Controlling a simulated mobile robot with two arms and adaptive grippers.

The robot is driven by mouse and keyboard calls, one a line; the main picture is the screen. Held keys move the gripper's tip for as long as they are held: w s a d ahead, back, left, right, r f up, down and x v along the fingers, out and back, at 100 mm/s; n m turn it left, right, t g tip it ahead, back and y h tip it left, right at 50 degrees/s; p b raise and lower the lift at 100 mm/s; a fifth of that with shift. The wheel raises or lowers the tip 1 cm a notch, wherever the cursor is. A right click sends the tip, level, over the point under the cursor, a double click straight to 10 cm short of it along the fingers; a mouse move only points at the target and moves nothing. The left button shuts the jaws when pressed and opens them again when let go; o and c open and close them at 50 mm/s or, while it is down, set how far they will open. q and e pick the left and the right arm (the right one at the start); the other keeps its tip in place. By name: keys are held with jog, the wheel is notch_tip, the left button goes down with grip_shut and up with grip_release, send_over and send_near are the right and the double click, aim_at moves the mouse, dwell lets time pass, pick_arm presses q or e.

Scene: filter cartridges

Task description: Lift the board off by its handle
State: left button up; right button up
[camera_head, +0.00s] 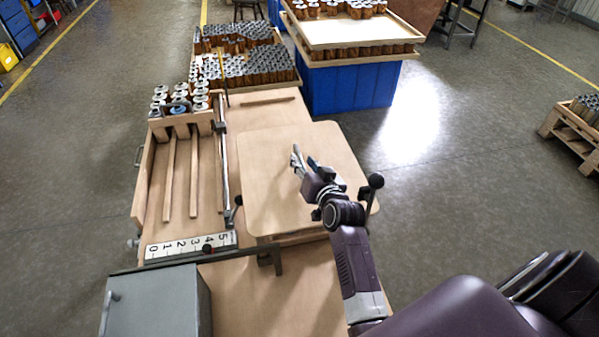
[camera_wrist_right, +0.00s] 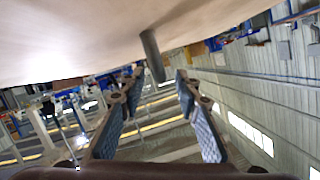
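The board (camera_head: 265,165) is a pale wooden panel with rounded corners, lying on a bench in the middle of the head view. My right gripper (camera_head: 305,158) is over the board in the head view. In the right wrist view, my right gripper (camera_wrist_right: 158,82) is open, its two blue-padded fingers apart. A dark grey rod-like handle (camera_wrist_right: 150,52) stands off the tan board surface (camera_wrist_right: 70,40), between the fingertips' directions and slightly beyond them. I cannot tell the handle clearly from the fingers in the head view. My left gripper is not in view.
Left of the board is a wooden rack with slats (camera_head: 182,175) and a number strip (camera_head: 190,245). A black knob (camera_head: 376,181) stands at the board's right edge. A grey box (camera_head: 155,300) is at the front. A blue crate (camera_head: 350,88) with trays stands behind.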

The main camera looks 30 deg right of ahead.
aim_at(300, 155)
jog(key=b+x, duration=0.2)
jog(key=x, duration=0.1)
jog(key=shift+f, duration=0.25)
jog(key=shift+w+d, duration=0.1)
jog(key=shift+w, duration=0.3)
jog(key=shift+r, duration=0.1)
jog(key=shift+c, duration=0.5)
grip_shut()
jog(key=shift+r, duration=0.2)
